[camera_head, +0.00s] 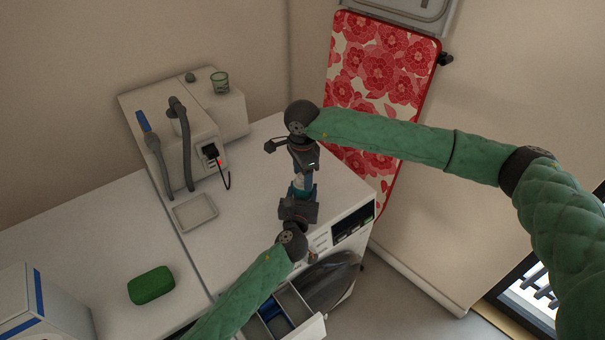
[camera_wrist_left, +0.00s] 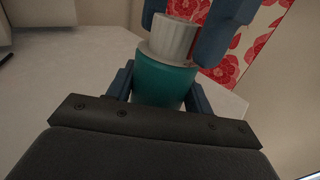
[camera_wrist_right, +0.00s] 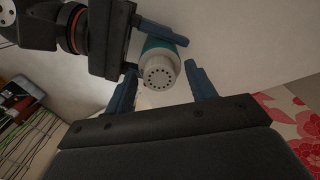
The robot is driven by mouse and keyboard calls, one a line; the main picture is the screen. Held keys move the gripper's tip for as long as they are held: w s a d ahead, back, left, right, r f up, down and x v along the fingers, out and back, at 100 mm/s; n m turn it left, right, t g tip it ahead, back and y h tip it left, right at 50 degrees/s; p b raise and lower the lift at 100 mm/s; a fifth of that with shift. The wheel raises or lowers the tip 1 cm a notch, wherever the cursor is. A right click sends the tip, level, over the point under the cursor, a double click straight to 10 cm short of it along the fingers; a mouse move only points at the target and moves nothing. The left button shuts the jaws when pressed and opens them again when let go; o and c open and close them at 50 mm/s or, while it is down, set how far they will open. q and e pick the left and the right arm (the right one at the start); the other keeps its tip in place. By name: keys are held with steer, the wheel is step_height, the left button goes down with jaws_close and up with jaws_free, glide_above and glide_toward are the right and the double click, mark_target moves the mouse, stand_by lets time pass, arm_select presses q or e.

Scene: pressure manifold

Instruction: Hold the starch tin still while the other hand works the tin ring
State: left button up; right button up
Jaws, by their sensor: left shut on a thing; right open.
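The starch tin (camera_wrist_left: 165,86) has a teal body and a white ridged tin ring (camera_wrist_left: 174,40) at its top. In the head view the tin (camera_head: 302,187) is small and partly covered between my two grippers. My left gripper (camera_wrist_left: 162,88) is shut on the teal body from below in that view. My right gripper (camera_wrist_right: 160,70) is open, with one finger on each side of the white ring and its holed end face (camera_wrist_right: 159,78). I cannot tell whether its fingers touch the ring. The tin's far end is hidden.
A white machine with a dark display (camera_head: 352,222) and an open drawer (camera_head: 297,312) stands below the arms. A shallow tray (camera_head: 195,212), a green sponge-like block (camera_head: 151,285) and a hosed appliance (camera_head: 180,140) are left. A red floral board (camera_head: 380,70) leans behind.

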steer(key=shift+r, duration=0.1)
step_height(320, 180, up, 12)
stand_by(0.5)
arm_select(q)
steer(key=o, duration=1.1)
